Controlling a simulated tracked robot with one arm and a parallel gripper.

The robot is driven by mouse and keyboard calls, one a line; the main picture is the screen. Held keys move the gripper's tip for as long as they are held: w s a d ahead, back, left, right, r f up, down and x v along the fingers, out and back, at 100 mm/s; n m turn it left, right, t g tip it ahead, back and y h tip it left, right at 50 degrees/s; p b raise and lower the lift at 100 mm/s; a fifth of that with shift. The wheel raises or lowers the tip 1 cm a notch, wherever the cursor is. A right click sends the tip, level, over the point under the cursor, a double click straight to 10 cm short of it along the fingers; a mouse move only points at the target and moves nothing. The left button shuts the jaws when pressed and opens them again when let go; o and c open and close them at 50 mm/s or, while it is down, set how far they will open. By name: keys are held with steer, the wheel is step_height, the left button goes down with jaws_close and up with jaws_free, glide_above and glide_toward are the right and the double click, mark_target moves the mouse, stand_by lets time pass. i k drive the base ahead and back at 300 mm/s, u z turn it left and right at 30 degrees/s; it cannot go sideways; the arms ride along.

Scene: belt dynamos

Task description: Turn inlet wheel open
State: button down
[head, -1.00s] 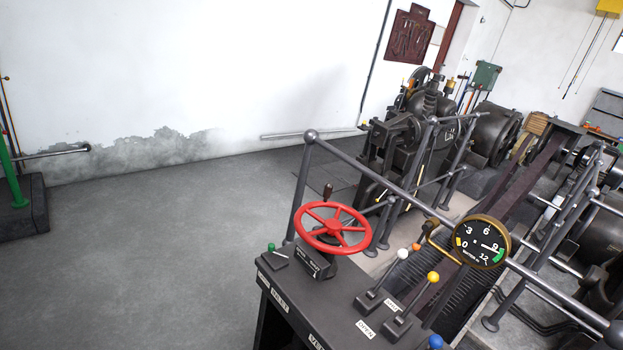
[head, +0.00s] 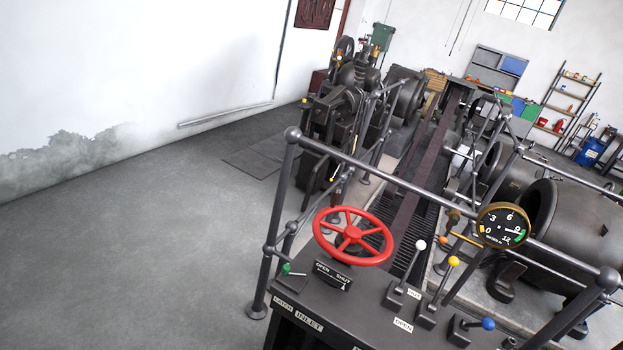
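The red inlet wheel (head: 353,236) stands on the dark control desk (head: 372,310), near its far left end. It is a spoked handwheel, tilted toward the camera. A small plate (head: 333,274) below it reads OPEN and SHUT. The pointer on that plate is too small to read. No hand or gripper touches the wheel; my gripper is not in view.
Levers with white (head: 420,245), yellow (head: 453,261), blue (head: 487,323) and green (head: 286,268) knobs stand on the desk. A round gauge (head: 503,226) hangs on the railing (head: 400,182) behind. Engine and dynamos fill the background. Grey floor (head: 150,260) at left is clear.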

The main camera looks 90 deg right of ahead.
mark_target(352, 235)
steer(key=u, duration=0.05)
steer(key=i, duration=1.05)
steer(key=z, duration=3.05)
steer(key=i, duration=1)
steer(key=u, duration=0.05)
